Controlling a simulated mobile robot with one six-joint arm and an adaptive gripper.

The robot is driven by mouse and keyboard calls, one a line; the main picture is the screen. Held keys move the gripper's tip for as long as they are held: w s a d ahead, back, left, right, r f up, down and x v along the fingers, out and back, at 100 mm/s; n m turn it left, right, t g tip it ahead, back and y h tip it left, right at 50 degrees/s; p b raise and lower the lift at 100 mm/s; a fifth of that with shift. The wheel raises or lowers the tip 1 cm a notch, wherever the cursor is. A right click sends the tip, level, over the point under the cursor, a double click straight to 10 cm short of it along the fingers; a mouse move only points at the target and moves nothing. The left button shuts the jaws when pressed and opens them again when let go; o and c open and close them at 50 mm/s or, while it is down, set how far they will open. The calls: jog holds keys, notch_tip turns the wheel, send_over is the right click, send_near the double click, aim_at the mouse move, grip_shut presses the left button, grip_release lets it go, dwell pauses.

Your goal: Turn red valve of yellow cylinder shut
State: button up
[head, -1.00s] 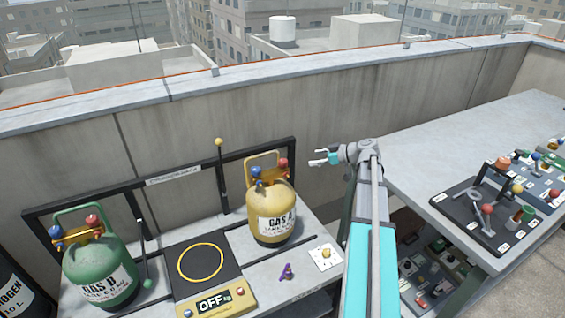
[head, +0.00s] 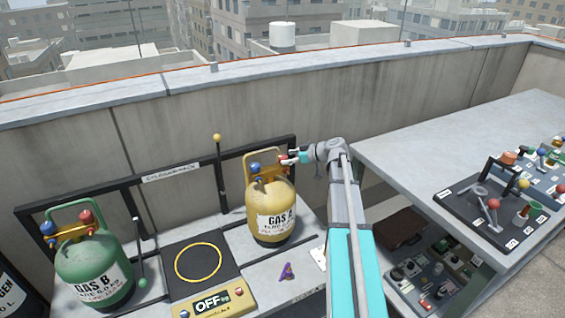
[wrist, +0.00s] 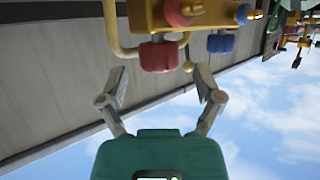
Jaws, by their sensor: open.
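The yellow cylinder (head: 270,208), labelled GAS A, stands upright on the bench in the head view. Its red valve (head: 281,160) is at the top right, next to a blue valve (head: 255,168). My gripper (head: 291,157) is at the right side of the red valve. In the wrist view the red valve (wrist: 159,56) is at the upper middle, just beyond the fingertips. My gripper (wrist: 160,85) is open there, its two fingers spread to either side of the valve. The blue valve (wrist: 221,43) is to its right. I cannot tell whether a finger touches the valve.
A green cylinder (head: 95,268), labelled GAS B, stands at the left. A scale reading OFF (head: 211,304) lies between the cylinders. A lever with a yellow knob (head: 217,138) stands behind, left of the yellow cylinder. A grey table (head: 450,150) with devices is on the right.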

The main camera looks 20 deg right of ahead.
jog(key=shift+b+x, duration=0.35)
jog(key=shift+x, duration=0.9)
jog(key=shift+c, duration=0.3)
jog(key=c, duration=1.1)
